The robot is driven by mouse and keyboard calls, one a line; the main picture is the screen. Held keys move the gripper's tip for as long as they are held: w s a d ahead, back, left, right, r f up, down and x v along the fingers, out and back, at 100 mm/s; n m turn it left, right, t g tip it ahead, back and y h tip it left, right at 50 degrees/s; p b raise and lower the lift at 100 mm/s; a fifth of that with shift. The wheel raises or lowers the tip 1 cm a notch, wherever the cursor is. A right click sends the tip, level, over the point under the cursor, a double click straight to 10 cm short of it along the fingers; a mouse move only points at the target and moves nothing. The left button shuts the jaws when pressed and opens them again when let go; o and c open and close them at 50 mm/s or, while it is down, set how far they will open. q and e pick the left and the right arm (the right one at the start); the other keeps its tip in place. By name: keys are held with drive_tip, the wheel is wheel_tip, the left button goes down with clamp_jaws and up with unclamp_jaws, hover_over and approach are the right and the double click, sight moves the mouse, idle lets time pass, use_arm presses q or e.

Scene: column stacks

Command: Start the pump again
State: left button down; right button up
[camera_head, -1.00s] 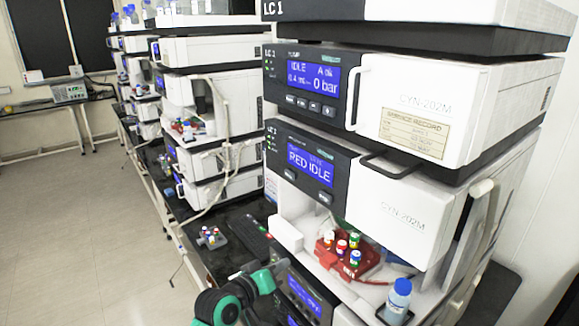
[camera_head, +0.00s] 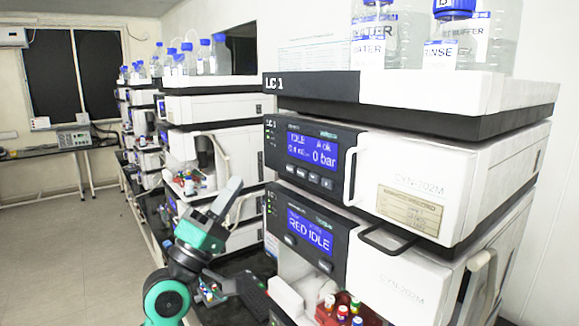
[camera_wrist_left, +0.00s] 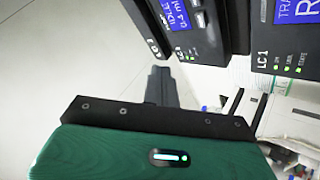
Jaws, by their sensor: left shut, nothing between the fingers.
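The pump module (camera_head: 350,160) is the LC 1 unit with a dark front panel in the head view. Its blue display (camera_head: 312,150) reads IDLE, A ok and 0 bar. A row of small buttons (camera_head: 306,175) sits below the display. My left gripper (camera_head: 231,190) is raised to the left of the panel, apart from it, with its fingers shut and empty. In the left wrist view the shut fingers (camera_wrist_left: 162,85) point towards a dark panel with part of an IDLE display (camera_wrist_left: 176,14) at the top. My right gripper is not in view.
Handles (camera_head: 354,175) stick out from the fronts. Bottles (camera_head: 450,40) stand on top of the stack. A red vial rack (camera_head: 345,312) is below. The floor (camera_head: 80,240) at left is clear.

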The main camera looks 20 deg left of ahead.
sight(291, 168)
use_arm(q)
drive_tip(key=shift+s+r, duration=0.2)
drive_tip(key=shift+r, duration=0.15)
drive_tip(key=w+d, duration=0.4)
drive_tip(key=w, duration=0.3)
drive_tip(key=shift+w+d, duration=0.15)
drive_tip(key=shift+w, duration=0.2)
drive_tip(key=shift+w, duration=0.1)
idle(1.9)
drive_tip(key=shift+w+d, duration=0.2)
drive_tip(key=shift+w, duration=0.1)
drive_tip(key=shift+w+d, duration=0.2)
drive_tip(key=shift+w, duration=0.1)
idle(0.8)
drive_tip(key=shift+s+a, duration=0.4)
drive_tip(key=shift+s, duration=0.35)
